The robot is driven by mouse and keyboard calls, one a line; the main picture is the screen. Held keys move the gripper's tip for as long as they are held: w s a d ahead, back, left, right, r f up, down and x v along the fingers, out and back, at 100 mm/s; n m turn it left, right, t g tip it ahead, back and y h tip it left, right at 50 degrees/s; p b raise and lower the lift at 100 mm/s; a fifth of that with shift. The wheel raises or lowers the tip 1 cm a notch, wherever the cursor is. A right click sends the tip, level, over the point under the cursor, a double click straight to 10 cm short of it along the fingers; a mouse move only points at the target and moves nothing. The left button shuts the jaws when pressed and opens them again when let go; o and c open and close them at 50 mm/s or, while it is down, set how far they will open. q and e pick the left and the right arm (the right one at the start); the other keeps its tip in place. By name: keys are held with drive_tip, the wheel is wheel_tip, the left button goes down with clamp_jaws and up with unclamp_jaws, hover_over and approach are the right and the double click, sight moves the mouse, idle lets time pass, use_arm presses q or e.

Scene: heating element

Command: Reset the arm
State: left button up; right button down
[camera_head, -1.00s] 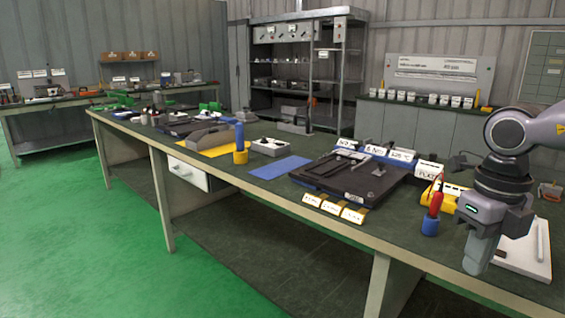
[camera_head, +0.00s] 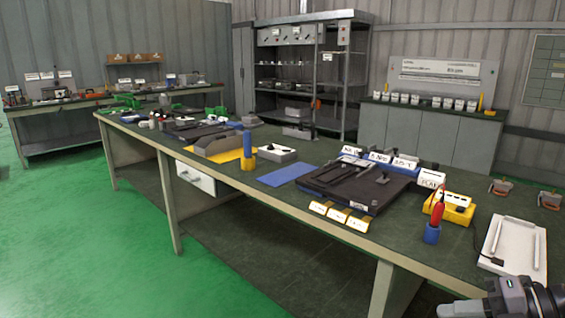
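My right gripper (camera_head: 458,310) shows at the bottom right edge of the head view, cut off by the frame. Its dark body carries a small green light, and a grey part points left. Whether its fingers are apart cannot be seen. It is in front of the workbench (camera_head: 340,252), near the white tray (camera_head: 497,262). I see nothing held in the visible part. My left arm and gripper are not in view.
A black fixture board (camera_head: 345,195) lies mid-bench with yellow labels along its front. A blue mat (camera_head: 287,175) lies bare. Green floor (camera_head: 70,230) is open at left.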

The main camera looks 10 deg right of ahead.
drive_tip(key=s+a+f+m+t+h+p, duration=0.1)
drive_tip(key=s+f+m+t+h+p, duration=0.15)
drive_tip(key=f+m, duration=0.5)
drive_tip(key=s+a+f+m+t+h+p, duration=0.1)
drive_tip(key=s+f+m+t+h, duration=0.3)
drive_tip(key=m, duration=0.6)
drive_tip(key=s+a+f+m+g+h+p, duration=0.1)
drive_tip(key=s+a+f+m, duration=0.1)
drive_tip(key=a+f+m, duration=0.2)
drive_tip(key=s+a+f+m+g+p, duration=0.1)
drive_tip(key=s+a+f+m+g, duration=0.1)
drive_tip(key=a, duration=0.6)
drive_tip(key=shift+s+a+f+m+h, duration=0.2)
drive_tip(key=shift+s+f+m+h, duration=0.15)
drive_tip(key=shift+s+f+m, duration=0.55)
drive_tip(key=shift+w+m, duration=0.2)
drive_tip(key=shift+m, duration=0.05)
